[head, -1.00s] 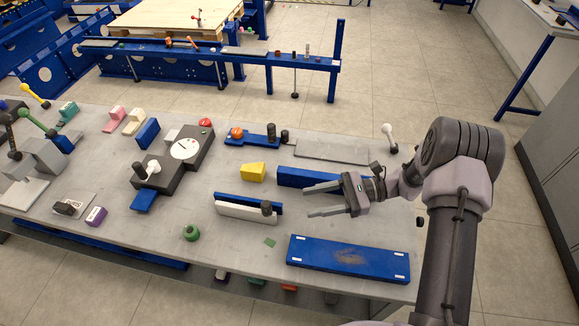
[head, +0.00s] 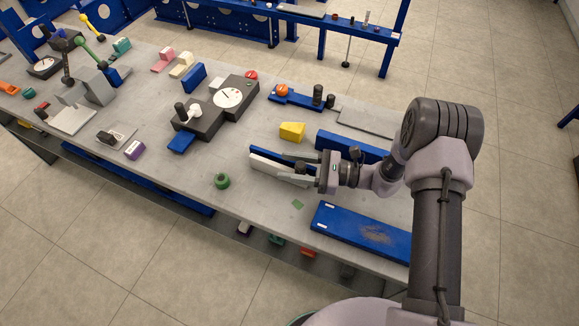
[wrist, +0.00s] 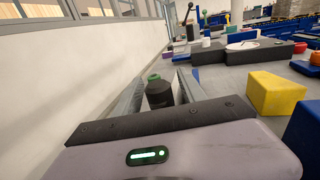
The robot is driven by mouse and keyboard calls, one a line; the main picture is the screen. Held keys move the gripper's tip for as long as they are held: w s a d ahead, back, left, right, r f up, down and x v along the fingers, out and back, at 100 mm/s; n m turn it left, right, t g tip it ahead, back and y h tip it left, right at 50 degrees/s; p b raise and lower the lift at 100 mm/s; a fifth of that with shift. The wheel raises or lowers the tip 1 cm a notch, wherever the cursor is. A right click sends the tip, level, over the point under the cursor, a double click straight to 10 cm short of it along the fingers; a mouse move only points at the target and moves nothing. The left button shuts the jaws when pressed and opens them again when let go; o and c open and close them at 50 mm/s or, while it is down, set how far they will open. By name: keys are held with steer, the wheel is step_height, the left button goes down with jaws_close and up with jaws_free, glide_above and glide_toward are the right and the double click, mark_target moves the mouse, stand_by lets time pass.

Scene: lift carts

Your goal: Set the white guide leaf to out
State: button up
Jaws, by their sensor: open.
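The white guide leaf (head: 262,169) is a long white bar lying along the front of a blue bar (head: 262,153) on the grey bench. My gripper (head: 282,167) is open at the leaf's right end, with its fingers pointing left. The fingers partly hide the leaf and its dark knob in the head view. In the wrist view a black knob (wrist: 158,95) stands between the two open fingers, with a gap on both sides. A bit of green shows just above it. I cannot tell whether the fingers touch the leaf.
A yellow block (head: 292,132) sits behind the leaf and a green round part (head: 222,181) in front of its left end. A blue plate (head: 365,232) lies at the front right. A black dial box (head: 222,105) stands at the back left. Bare bench lies left of the leaf.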

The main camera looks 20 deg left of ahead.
steer(key=shift+a, duration=0.2)
jaws_close()
stand_by(1.3)
